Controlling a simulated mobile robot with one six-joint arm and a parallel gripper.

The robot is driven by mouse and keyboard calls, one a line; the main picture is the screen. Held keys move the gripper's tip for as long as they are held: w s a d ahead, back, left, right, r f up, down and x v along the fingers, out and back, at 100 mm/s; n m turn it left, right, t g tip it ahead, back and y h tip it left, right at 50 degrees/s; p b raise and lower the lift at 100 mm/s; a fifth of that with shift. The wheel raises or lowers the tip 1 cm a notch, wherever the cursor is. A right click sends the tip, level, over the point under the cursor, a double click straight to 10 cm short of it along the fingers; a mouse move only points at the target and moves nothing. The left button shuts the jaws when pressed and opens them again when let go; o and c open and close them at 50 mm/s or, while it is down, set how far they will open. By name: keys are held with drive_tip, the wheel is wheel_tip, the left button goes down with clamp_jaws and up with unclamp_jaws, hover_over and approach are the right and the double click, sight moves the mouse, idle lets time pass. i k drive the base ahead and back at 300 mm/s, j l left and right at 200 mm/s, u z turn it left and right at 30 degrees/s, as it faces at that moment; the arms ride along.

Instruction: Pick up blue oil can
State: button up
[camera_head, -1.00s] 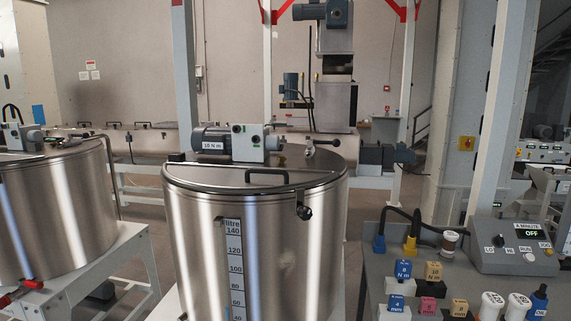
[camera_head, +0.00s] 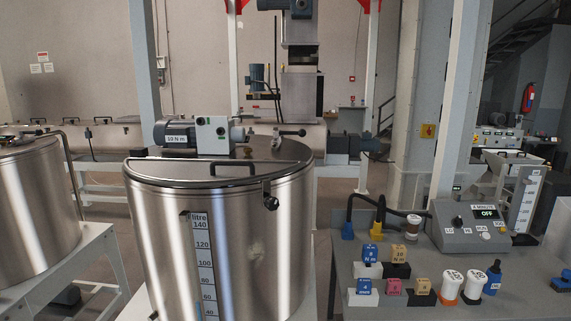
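A small blue can (camera_head: 494,278) with a dark pointed top stands upright near the front of the grey bench (camera_head: 450,309), at the right end of a row of small items. Its label is too small to read surely, but it looks like the oil can. It stands just right of two white capped jars (camera_head: 474,287) with printed labels. A separate blue piece (camera_head: 348,230) and a yellow piece (camera_head: 376,230) with black cables stand farther back on the bench. My gripper is not in view.
Blue, yellow and pink labelled blocks (camera_head: 397,254) sit left of the jars. A large steel tank (camera_head: 225,240) stands left of the bench.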

sight(494, 274)
drive_tip(key=i+l, duration=0.2)
drive_tip(key=l, duration=0.2)
drive_tip(key=i+l, duration=0.2)
drive_tip(key=l, duration=0.2)
drive_tip(key=i+l, duration=0.2)
drive_tip(key=l, duration=0.2)
drive_tip(key=i+l, duration=0.2)
drive_tip(key=l, duration=0.2)
drive_tip(key=z, duration=0.05)
